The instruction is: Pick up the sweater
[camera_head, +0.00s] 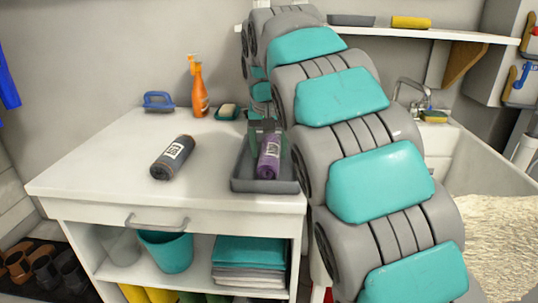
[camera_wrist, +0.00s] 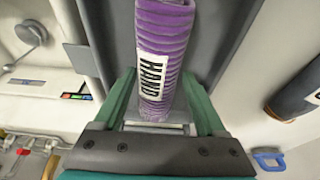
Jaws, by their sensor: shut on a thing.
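A purple ribbed roll with a white label, which looks like the sweater (camera_head: 268,160), is at the grey tray (camera_head: 264,187) on the white counter. In the wrist view the sweater (camera_wrist: 165,50) runs between the two green fingers, and its label reads "HAND". My gripper (camera_head: 267,128) is shut on the sweater from its far end; it also shows in the wrist view (camera_wrist: 160,80). I cannot tell whether the sweater touches the tray floor. A dark grey roll with a white label (camera_head: 173,157) lies on the counter to the left.
An orange spray bottle (camera_head: 198,88), a blue-handled brush (camera_head: 158,101) and a soap dish (camera_head: 228,112) stand along the counter's back. A sink (camera_head: 470,150) is at right, beyond my arm. A shelf (camera_head: 440,33) is above. The counter's front left is clear.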

